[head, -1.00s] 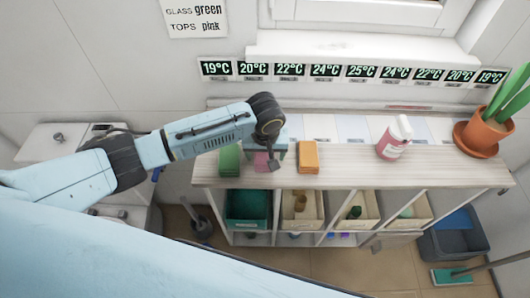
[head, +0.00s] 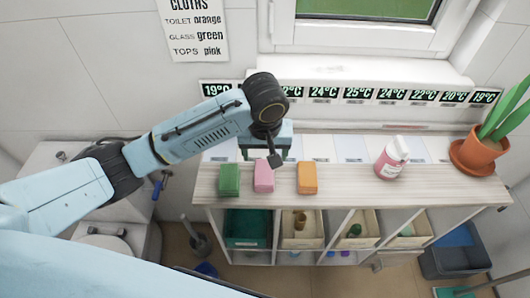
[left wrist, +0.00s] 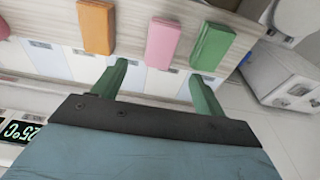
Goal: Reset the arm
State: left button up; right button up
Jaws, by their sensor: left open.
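My left arm comes in from the left over the cart top. My left gripper (head: 265,155) is open and empty, pointing down behind the row of cloths. In the left wrist view its two green fingers (left wrist: 157,85) are spread apart with nothing between them. A green cloth (head: 229,180), a pink cloth (head: 264,176) and an orange cloth (head: 307,178) lie side by side on the cart top. The same green (left wrist: 212,47), pink (left wrist: 163,43) and orange (left wrist: 96,27) cloths show beyond the fingertips in the left wrist view. My right gripper is out of view.
A pink bottle (head: 391,158) and a potted plant (head: 479,150) stand to the right on the cart top (head: 345,185). Bins fill the shelves below. Temperature displays (head: 358,93) line the wall behind. A toilet (head: 105,240) is at left.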

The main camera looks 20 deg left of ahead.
pick_arm(q)
jog(key=s+d+f+m+h, duration=0.3)
jog(key=s+f+m, duration=0.15)
jog(key=s, duration=0.55)
jog(key=s+a+f+t+y, duration=0.2)
jog(key=s+a, duration=1)
jog(key=s, duration=0.1)
notch_tip(320, 180, down, 29)
jog(key=s+g+b, duration=0.2)
jog(key=b, duration=0.3)
jog(key=s+a+f+m+b, duration=0.1)
jog(key=s+a+f+b, duration=0.2)
jog(key=s+f, duration=1.3)
notch_tip(320, 180, down, 2)
jog(key=shift+f+g+y, duration=0.1)
jog(key=shift+g+y, duration=0.2)
jog(key=shift+g, duration=0.1)
